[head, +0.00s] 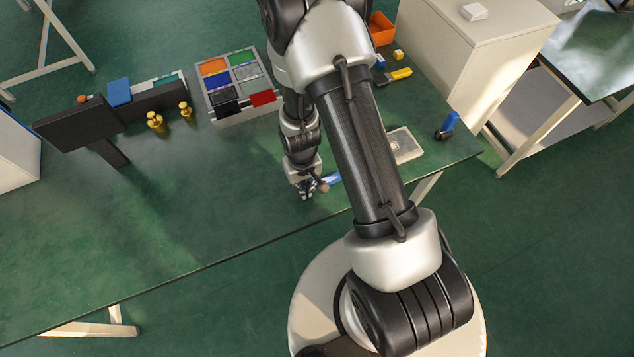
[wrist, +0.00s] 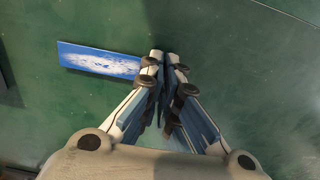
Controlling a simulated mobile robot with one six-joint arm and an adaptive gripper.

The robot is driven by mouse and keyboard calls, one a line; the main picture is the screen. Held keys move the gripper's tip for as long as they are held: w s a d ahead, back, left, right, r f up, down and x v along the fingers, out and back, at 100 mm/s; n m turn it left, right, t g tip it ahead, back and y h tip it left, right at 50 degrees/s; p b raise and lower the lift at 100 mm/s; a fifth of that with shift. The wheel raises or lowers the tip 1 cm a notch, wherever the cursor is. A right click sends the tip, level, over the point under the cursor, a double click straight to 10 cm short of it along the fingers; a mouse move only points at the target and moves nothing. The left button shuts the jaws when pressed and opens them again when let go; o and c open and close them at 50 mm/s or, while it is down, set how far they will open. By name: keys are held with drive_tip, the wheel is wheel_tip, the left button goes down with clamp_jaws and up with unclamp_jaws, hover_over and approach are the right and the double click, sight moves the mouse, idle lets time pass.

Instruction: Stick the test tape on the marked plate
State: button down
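My gripper (head: 306,190) is low over the green table, near its front edge. In the wrist view its fingertips (wrist: 165,59) come together; I cannot tell whether anything thin is between them. A blue plate with a white scuffed patch (wrist: 98,60) lies flat on the table just left of the fingertips, its right end partly behind a finger. In the head view this blue plate (head: 332,179) shows only in part, between my gripper and my arm. I cannot make out the test tape for certain.
A pale rectangular block (head: 405,145) and a blue-handled tool with a black end (head: 447,126) lie to the right. A tray of coloured squares (head: 236,88), brass weights (head: 155,121) and a dark stand (head: 80,126) are at the back left. The front-left table is clear.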

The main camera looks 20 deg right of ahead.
drive_tip(key=shift+r+p, duration=2.7)
drive_tip(key=shift+r, duration=1.15)
